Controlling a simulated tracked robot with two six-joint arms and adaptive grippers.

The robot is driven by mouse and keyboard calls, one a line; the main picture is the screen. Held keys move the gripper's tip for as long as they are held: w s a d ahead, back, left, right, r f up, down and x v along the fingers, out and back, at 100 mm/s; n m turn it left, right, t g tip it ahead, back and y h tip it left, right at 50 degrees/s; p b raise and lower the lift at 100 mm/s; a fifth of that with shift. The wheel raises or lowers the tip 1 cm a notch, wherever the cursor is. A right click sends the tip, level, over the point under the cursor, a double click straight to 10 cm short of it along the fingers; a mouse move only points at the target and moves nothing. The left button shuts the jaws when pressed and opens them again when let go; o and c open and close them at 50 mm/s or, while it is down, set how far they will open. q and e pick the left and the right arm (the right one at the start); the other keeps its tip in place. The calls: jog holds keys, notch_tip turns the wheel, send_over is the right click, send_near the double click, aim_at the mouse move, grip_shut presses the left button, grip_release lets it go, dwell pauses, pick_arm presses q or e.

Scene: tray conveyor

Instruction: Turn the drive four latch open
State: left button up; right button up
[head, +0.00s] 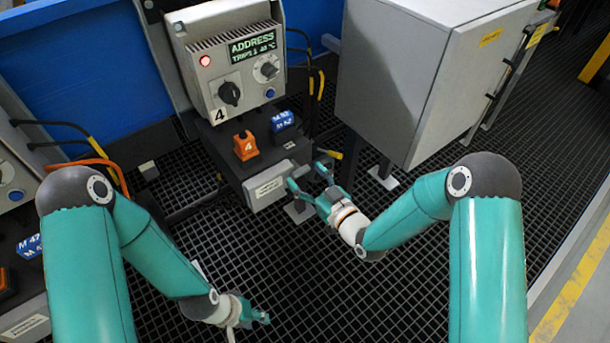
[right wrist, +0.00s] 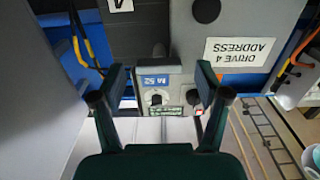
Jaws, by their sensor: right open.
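The drive four unit (head: 232,68) is a grey box marked 4 with a lit display, a red lamp, a black knob (head: 229,93), a grey dial (head: 266,68) and a blue button. Below it are an orange piece marked 4 (head: 245,147) and a blue M 52 tag (head: 283,121). My right gripper (head: 308,178) is open and empty, just right of a low grey box (head: 268,186). In the right wrist view a small round fitting (right wrist: 157,98) sits between its fingers, under an M 52 label. I cannot tell which part is the latch. My left gripper (head: 258,319) is low, away from the unit.
A large grey cabinet (head: 430,75) stands right of the unit, close above my right gripper. Black and yellow cables (head: 315,85) hang between them. Another drive (head: 12,170) stands at the left. The dark grating floor (head: 330,300) is clear in front.

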jog(key=shift+w+a, duration=0.1)
jog(key=c, duration=1.2)
jog(key=shift+o, duration=0.2)
jog(key=shift+a, duration=0.1)
